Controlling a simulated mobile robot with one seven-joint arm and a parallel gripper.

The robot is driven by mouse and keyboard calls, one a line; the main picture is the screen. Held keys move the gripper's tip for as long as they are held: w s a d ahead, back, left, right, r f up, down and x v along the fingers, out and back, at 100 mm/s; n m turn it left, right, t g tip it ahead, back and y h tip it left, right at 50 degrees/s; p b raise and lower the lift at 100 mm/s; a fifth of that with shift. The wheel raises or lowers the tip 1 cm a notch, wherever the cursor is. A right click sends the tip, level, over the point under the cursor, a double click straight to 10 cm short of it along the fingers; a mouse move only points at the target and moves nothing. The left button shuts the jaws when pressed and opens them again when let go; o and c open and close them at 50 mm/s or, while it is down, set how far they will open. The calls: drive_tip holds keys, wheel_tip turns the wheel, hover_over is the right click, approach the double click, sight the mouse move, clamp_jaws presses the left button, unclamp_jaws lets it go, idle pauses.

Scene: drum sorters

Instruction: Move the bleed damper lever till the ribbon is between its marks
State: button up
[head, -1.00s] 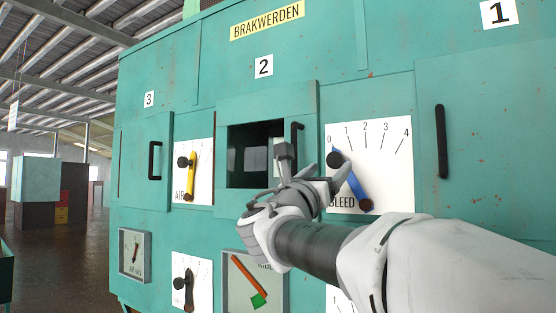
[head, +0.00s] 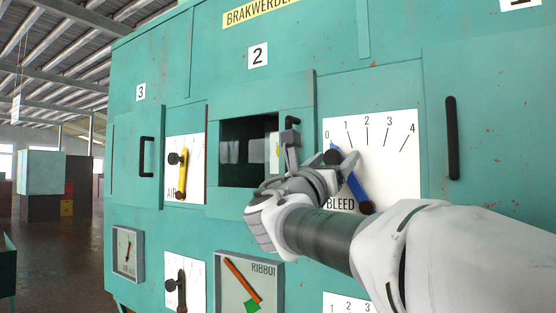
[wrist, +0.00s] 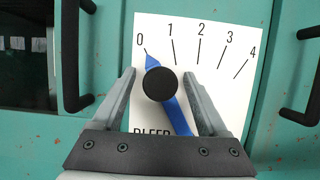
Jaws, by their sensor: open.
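The bleed damper lever (head: 356,188) is a blue bar with a black knob on the white BLEED plate (head: 395,170), marked 0 to 4. It points close to 0. In the wrist view the lever (wrist: 180,118) and its round black knob (wrist: 160,84) are between my gripper's fingers (wrist: 160,75), with gaps on both sides. My gripper (head: 321,146) is open in front of the plate in the head view. The ribbon gauge (head: 232,295) is low, left of my arm. Its orange-red needle (head: 243,280) slopes down to a green patch (head: 252,306); the gauge's lower part is cut off.
A dark window (head: 235,170) and black door handle (head: 292,122) are left of the BLEED plate. A long black handle (head: 452,138) is to its right. A yellow AIR lever (head: 183,170) is farther left. My arm crosses the lower right.

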clamp_jaws()
idle(1.3)
